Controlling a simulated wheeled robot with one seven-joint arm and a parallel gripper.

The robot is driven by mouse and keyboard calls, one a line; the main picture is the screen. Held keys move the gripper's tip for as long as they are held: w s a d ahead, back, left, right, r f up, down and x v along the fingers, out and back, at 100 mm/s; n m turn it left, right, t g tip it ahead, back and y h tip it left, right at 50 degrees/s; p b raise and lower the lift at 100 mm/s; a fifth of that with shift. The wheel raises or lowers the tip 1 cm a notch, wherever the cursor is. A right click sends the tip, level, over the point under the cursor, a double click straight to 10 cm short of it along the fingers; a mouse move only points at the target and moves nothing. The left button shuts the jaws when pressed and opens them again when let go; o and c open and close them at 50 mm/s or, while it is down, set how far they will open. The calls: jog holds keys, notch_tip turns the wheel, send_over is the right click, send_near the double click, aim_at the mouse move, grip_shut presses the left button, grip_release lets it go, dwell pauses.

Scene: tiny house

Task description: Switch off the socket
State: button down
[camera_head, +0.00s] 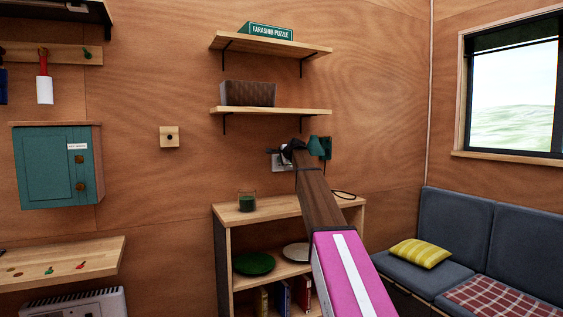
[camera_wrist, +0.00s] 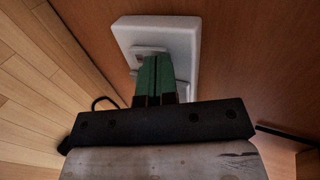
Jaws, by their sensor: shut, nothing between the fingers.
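The white socket (camera_head: 277,162) is on the wood wall, above the low shelf unit and partly behind my arm. In the wrist view the socket (camera_wrist: 150,30) is a thick white plate with rounded corners and raised pale parts on its face. My gripper (camera_wrist: 155,62) has its green fingers shut together, with nothing between them. The fingertips are in front of the plate's middle, at or very close to its face; I cannot tell if they touch. They hide part of the face, and the switch's position is unclear. In the head view my gripper (camera_head: 286,152) is at the socket.
Below, the shelf unit (camera_head: 285,207) holds a dark green cup (camera_head: 247,203). A wall shelf (camera_head: 270,110) with a basket (camera_head: 248,93) is above. A sofa (camera_head: 460,240) stands at right.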

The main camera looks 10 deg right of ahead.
jog(key=shift+r, duration=0.7)
jog(key=shift+s, duration=0.1)
jog(key=r+v, duration=0.1)
jog(key=v, duration=1.2)
jog(key=shift+r, duration=0.1)
